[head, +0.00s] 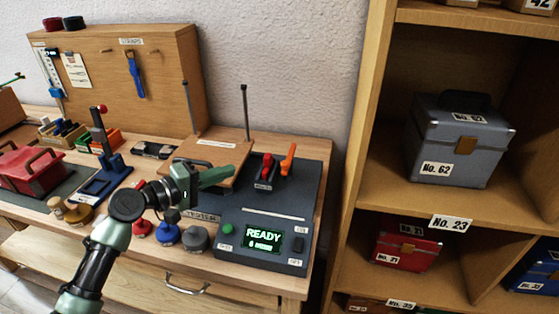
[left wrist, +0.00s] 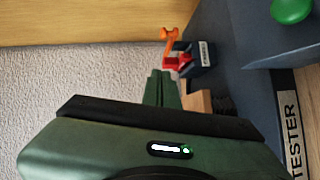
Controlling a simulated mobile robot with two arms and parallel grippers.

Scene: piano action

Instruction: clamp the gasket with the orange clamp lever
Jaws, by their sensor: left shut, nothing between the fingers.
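The orange clamp lever (head: 288,160) stands up at a tilt beside a red part (head: 266,168) at the back of the dark tester (head: 235,218). In the left wrist view the lever (left wrist: 169,40) rises above the red part (left wrist: 178,63) and a dark labelled block (left wrist: 204,55). I cannot make out the gasket for certain. My left gripper (head: 231,170) is shut and empty, a little to the left of the lever and apart from it. Its fingertips (left wrist: 162,74) point toward the lever in the left wrist view. My right gripper is not in view.
The tester's screen (head: 264,239) reads READY. A wooden panel (head: 213,150) lies left of the clamp, with a thin upright rod (head: 245,112) behind. Red, blue and grey knobbed pieces stand before my left gripper. A shelf (head: 365,150) with cases stands at the right.

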